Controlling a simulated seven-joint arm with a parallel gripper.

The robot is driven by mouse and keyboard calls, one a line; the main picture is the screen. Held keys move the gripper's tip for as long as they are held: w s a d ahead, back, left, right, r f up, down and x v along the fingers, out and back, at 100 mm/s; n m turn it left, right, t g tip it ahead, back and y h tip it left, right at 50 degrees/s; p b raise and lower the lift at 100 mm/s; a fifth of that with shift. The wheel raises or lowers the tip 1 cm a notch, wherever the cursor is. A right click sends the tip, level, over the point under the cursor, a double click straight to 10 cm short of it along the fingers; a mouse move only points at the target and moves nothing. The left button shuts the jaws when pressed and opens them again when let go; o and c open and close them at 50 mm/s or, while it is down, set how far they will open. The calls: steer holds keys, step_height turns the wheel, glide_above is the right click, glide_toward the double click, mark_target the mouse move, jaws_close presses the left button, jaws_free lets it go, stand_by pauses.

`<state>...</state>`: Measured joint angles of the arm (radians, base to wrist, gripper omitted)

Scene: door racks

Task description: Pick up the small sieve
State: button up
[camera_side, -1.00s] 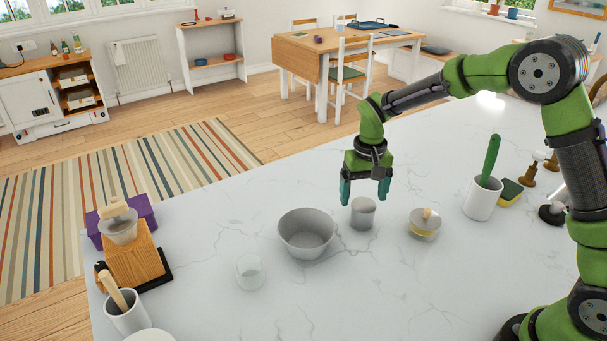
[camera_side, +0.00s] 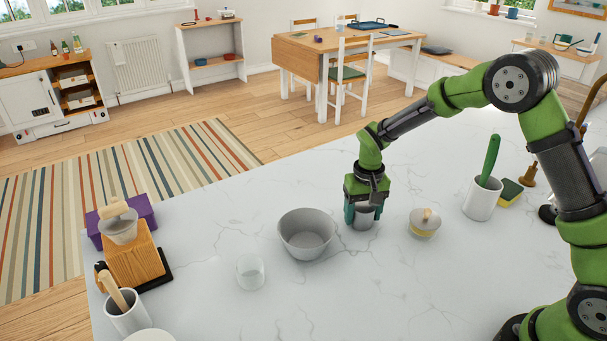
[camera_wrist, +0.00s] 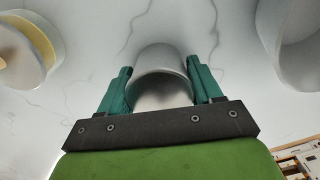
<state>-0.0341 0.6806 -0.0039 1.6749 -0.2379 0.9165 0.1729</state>
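A small grey metal cylinder (camera_side: 362,222), which appears to be the small sieve, stands upright on the white marble counter in the side view. It also shows in the wrist view (camera_wrist: 162,62), with a round rim facing the camera. My gripper (camera_side: 364,218) points down over it, with one teal finger on each side. In the wrist view my gripper (camera_wrist: 160,70) looks open around the cylinder, and the fingers are very close to its sides. Whether they touch it cannot be told. The cylinder's far side and part of its top are hidden.
A grey bowl (camera_side: 306,238) stands close to the left, and a yellow-banded container (camera_side: 425,226) to the right. A white pot (camera_side: 480,202) with a green-handled tool is further right. A clear glass (camera_side: 250,271) and a wooden block (camera_side: 135,259) are at the left.

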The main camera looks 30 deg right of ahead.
steer(key=c, duration=0.6)
steer(key=shift+r, duration=0.15)
